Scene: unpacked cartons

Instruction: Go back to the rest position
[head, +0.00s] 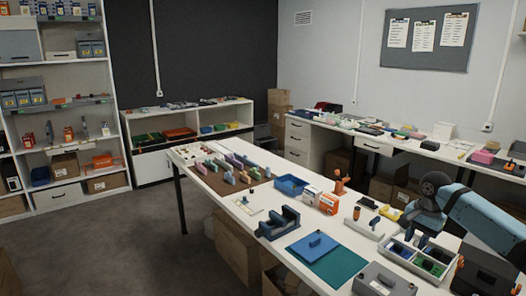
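My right arm comes in from the right edge, with a pale blue link and a dark round joint. My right gripper (413,235) hangs below that joint, over or just behind the divided tray (392,254) at the right end of the long white table. It is small and dark against the tray, so I cannot tell whether its fingers are open or whether it touches anything. My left gripper and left arm are not in view.
The white table (262,209) holds a blue bin (291,185), a green mat (337,267), a dark blue fixture (278,224), a grey box (384,281) and several coloured blocks. Cartons (237,248) stand beneath.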

